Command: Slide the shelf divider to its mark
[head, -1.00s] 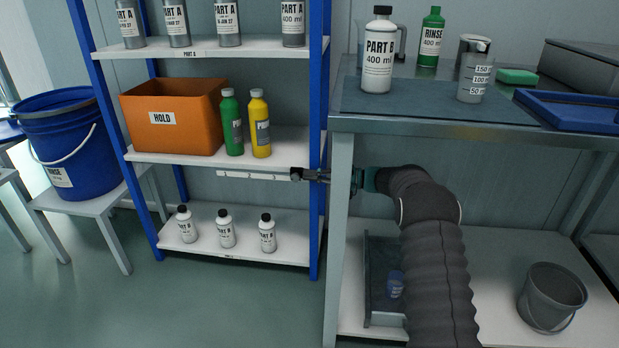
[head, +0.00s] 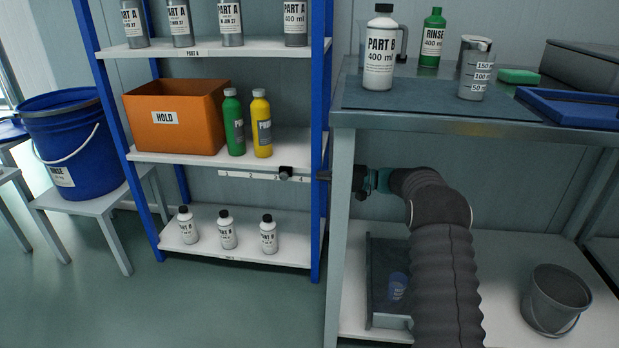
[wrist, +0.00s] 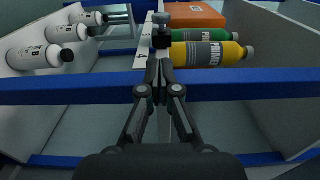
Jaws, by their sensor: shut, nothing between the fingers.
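The shelf divider shows as a dark slider with a black knob (head: 286,173) on a white numbered rail (head: 240,175) under the shelf's middle board. It sits between the 3 and the 4, as far as I can read. In the wrist view the knob (wrist: 162,29) is straight ahead, beyond my fingertips. My gripper (wrist: 160,66) is shut and empty, apart from the knob.
The blue shelf post (head: 318,130) crosses close to my fingers. Green (head: 233,125) and yellow (head: 261,125) bottles and an orange HOLD box (head: 175,120) stand above the rail. Three white bottles (head: 227,230) stand below. The bench leg (head: 340,230) is beside my arm.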

